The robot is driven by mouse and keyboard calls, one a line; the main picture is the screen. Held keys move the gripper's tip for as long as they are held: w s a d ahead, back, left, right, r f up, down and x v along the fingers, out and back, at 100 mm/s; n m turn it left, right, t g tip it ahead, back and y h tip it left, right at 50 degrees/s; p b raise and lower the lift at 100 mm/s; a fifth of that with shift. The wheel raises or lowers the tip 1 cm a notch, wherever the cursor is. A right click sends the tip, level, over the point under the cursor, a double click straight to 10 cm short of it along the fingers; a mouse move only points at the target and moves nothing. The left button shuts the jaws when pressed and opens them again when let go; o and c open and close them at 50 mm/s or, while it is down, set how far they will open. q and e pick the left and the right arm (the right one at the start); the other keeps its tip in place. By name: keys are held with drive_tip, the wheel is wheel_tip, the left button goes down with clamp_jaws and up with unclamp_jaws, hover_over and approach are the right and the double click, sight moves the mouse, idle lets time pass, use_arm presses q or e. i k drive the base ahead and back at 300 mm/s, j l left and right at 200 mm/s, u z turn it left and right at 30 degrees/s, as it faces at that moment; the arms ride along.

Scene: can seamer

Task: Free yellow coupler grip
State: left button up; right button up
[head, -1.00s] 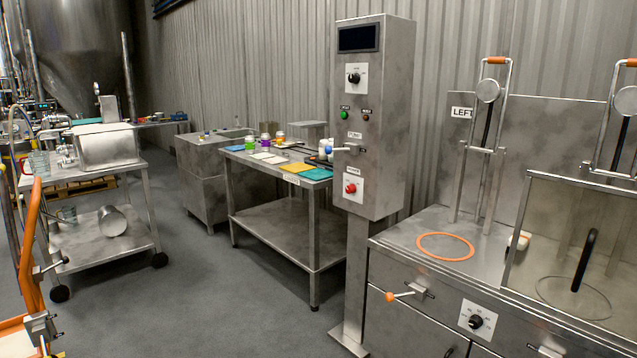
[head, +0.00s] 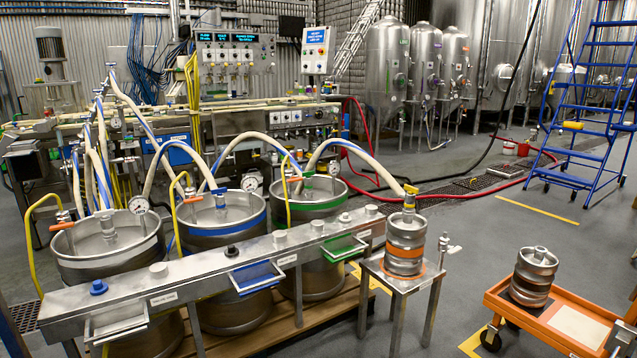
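A small steel keg with an orange band (head: 405,240) stands upright on a steel stand right of centre in the head view. A coupler with a yellow grip (head: 410,188) sits on top of this keg, and a thick cream hose (head: 362,160) runs to it from the upper left. I cannot tell how the coupler is latched. Neither gripper can be made out in the head view.
Large kegs with hoses, including a blue-banded one (head: 222,228), stand behind a long steel rail (head: 215,266). A second small keg (head: 532,277) sits on an orange cart (head: 500,300) at right. A blue ladder (head: 598,85) stands behind. Grey floor is free between stand and cart.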

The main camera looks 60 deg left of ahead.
sight(411, 190)
drive_tip(key=u, duration=1.3)
